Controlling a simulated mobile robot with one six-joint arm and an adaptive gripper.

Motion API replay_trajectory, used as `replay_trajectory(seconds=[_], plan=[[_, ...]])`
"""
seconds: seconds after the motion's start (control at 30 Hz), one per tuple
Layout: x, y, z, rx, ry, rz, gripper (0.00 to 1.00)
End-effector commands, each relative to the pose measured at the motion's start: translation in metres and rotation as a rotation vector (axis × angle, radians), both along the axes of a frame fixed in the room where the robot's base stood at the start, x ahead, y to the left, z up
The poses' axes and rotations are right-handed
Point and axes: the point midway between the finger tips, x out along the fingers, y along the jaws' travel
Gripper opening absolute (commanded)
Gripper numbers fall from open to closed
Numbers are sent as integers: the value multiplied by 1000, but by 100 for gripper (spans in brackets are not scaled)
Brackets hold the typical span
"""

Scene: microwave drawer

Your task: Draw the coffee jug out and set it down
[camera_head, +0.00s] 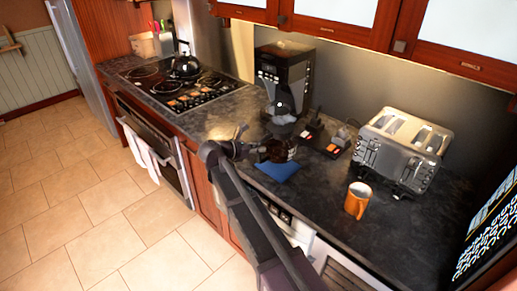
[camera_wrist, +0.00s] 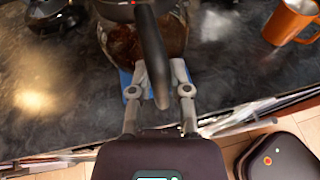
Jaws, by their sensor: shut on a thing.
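The coffee jug (camera_head: 281,150) is a dark glass pot with brown coffee in it. It is out in front of the black coffee machine (camera_head: 293,72), upright, over or at the back edge of a blue mat (camera_head: 279,171). My gripper (camera_head: 243,150) reaches it from the left in the head view. In the wrist view, the fingers of my gripper (camera_wrist: 159,76) are shut on the jug's dark handle (camera_wrist: 150,48), one on each side. The jug's glass body (camera_wrist: 122,42) is beyond them. I cannot tell whether the jug's base touches the mat.
An orange mug (camera_head: 357,200) and a silver toaster (camera_head: 402,148) stand to the right on the dark counter (camera_head: 310,214). Small items on a dark tray (camera_head: 322,136) lie behind the jug. A kettle (camera_head: 185,66) stands on the stove at the left.

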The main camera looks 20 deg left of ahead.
Motion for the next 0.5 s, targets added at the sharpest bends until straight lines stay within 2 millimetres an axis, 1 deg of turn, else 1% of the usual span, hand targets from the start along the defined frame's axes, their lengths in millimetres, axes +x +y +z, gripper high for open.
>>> replay_trajectory(seconds=[0.03, 0.5], plan=[[0, 0, -4, -3, -4, 0, 0], [0, 0, -27, -2, -3, 0, 0]])
